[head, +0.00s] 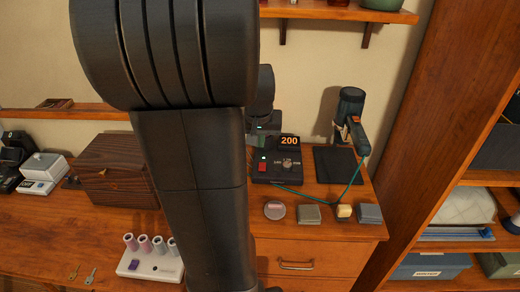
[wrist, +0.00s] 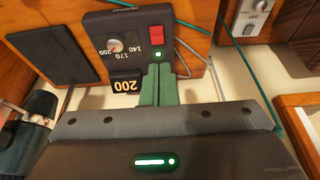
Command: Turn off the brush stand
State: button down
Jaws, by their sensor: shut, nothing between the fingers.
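The brush stand's black control box (head: 278,174) is on the right of the wooden counter. Its orange display (head: 289,141) reads 200. A red switch (head: 263,167) and a round dial (head: 288,163) are on its face, and a green light glows beside the switch. In the wrist view the box is upside down, with the red switch (wrist: 157,36) and lit green light (wrist: 158,54) just beyond my gripper (wrist: 157,70). My gripper's green fingers are shut and empty, in front of the switch. I cannot tell whether they touch the box.
A dark styling tool (head: 350,108) stands by a black mat (head: 338,165), with a teal cable running to the box. Several small containers (head: 308,214) line the counter front. A brown box (head: 113,166) and a white roller tray (head: 150,262) are left. A tall shelf stands right.

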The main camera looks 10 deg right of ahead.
jog(key=shift+v, duration=1)
jog(key=shift+w, duration=0.1)
jog(key=shift+w+d+r+b, duration=0.1)
jog(key=shift+w+r+b, duration=0.05)
jog(key=shift+w+b, duration=0.3)
jog(key=shift+w+d+r+b, duration=0.15)
jog(key=shift+w+b, duration=0.1)
jog(key=shift+b, duration=0.3)
send_near(261, 164)
jog(key=x, duration=0.5)
jog(key=shift+w+f+p, duration=0.1)
jog(key=shift+p, duration=0.3)
jog(key=shift+w+f, duration=0.1)
jog(key=shift+f, duration=0.55)
